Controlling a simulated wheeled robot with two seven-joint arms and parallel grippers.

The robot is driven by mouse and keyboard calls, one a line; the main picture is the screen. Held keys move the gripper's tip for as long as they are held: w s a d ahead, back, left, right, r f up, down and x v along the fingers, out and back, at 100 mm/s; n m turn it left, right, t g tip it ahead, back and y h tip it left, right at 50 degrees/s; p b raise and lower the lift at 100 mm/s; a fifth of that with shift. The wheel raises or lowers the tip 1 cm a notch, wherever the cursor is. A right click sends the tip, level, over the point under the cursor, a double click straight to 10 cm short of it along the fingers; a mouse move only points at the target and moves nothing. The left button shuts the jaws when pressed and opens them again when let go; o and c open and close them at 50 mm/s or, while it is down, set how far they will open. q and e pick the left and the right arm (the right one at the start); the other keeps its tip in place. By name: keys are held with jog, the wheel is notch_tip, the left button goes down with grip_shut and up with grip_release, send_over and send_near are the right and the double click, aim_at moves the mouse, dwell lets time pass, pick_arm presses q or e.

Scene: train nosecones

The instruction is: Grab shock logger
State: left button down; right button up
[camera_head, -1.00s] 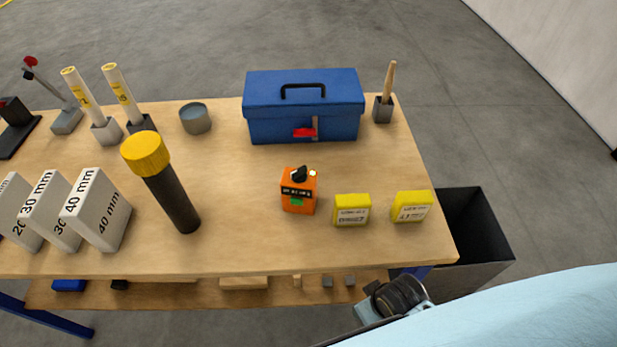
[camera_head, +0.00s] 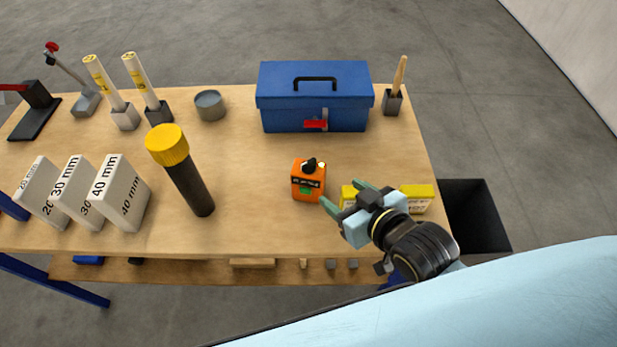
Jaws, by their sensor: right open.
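An orange box-shaped device (camera_head: 308,182) with a black knob, a dark label strip and a small green patch stands upright on the wooden table; it looks like the shock logger. My right gripper (camera_head: 345,196) is open, just right of the orange device, its green fingers pointing up and left. No contact with the device shows. The gripper partly covers a yellow labelled box (camera_head: 348,194). A second yellow box (camera_head: 419,197) stands to the right, partly hidden by the gripper. My left gripper is not in view.
A blue toolbox (camera_head: 314,97) stands behind the orange device. A black torch-like cylinder with a yellow cap (camera_head: 168,146) stands to the left, near white thickness blocks (camera_head: 120,194). A brush holder (camera_head: 393,102) is at the back right. Table between torch and orange device is clear.

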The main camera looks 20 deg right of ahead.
aim_at(310, 163)
jog(key=shift+t+y, duration=0.3)
jog(key=shift+t, duration=0.2)
jog(key=x, duration=0.2)
jog(key=r+x, duration=0.1)
jog(key=x, duration=0.4)
jog(key=shift+w+a+r, duration=0.2)
jog(key=shift+w+a, duration=0.15)
jog(key=shift+w, duration=0.2)
jog(key=shift+x, duration=2.9)
jog(key=shift+d+f, duration=0.1)
jog(key=shift+f, duration=0.05)
jog(key=shift+s, duration=0.1)
grip_shut()
